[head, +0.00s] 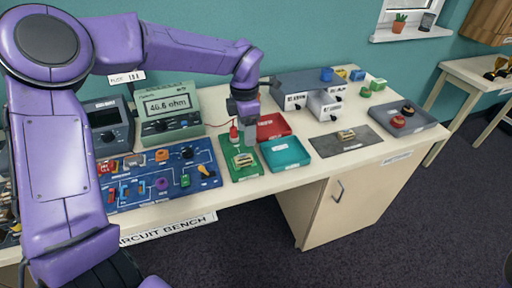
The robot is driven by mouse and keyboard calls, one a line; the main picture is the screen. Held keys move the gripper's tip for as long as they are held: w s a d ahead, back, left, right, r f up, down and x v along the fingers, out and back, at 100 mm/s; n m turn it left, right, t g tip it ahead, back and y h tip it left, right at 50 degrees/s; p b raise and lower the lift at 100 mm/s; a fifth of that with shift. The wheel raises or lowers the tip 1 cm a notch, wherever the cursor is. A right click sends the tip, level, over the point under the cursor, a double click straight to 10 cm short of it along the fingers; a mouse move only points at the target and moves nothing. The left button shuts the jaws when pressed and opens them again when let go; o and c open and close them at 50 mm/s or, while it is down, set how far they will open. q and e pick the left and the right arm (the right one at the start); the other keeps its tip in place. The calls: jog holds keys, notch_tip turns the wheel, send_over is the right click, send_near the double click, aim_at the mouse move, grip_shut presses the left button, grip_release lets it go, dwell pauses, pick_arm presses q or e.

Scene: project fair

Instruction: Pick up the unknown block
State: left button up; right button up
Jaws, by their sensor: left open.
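My left gripper (247,141) points down over the green board (236,172) on the bench, just above a small tan and dark block (243,160) lying there. Its jaws are open; I cannot tell whether they touch the block. A red probe (233,133) with a wire stands right beside the gripper. A similar small block (346,135) lies on the dark grey mat (328,147) to the right. No label legible here says which block is the unknown one. My right gripper is not in view.
A red tray (273,126) and a teal tray (285,153) sit right of the green board. A meter reading 46.6 ohm (168,113) stands behind a blue circuit board (150,192). Grey boxes (310,88) and a grey tray (422,120) stand farther right.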

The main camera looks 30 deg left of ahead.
aim_at(243, 158)
pick_arm(q)
jog(key=f, duration=0.1)
jog(key=s+f, duration=0.1)
jog(key=shift+f, duration=0.4)
jog(key=shift+s+a+f+p, duration=0.1)
jog(key=shift+s+f+p, duration=0.15)
jog(key=shift+s, duration=0.3)
jog(key=shift+s+f+p, duration=0.2)
jog(key=shift+s+f, duration=0.05)
jog(key=shift+s, duration=0.25)
jog(key=f, duration=0.2)
jog(key=w+f+p, duration=0.1)
jog(key=f, duration=0.1)
jog(key=w+f, duration=0.1)
jog(key=shift+w+a+f, duration=0.15)
jog(key=shift+f, duration=0.25)
jog(key=shift+s+r, duration=0.2)
jog(key=shift+s, duration=0.2)
jog(key=shift+s+r, duration=0.1)
jog(key=c, duration=1.1)
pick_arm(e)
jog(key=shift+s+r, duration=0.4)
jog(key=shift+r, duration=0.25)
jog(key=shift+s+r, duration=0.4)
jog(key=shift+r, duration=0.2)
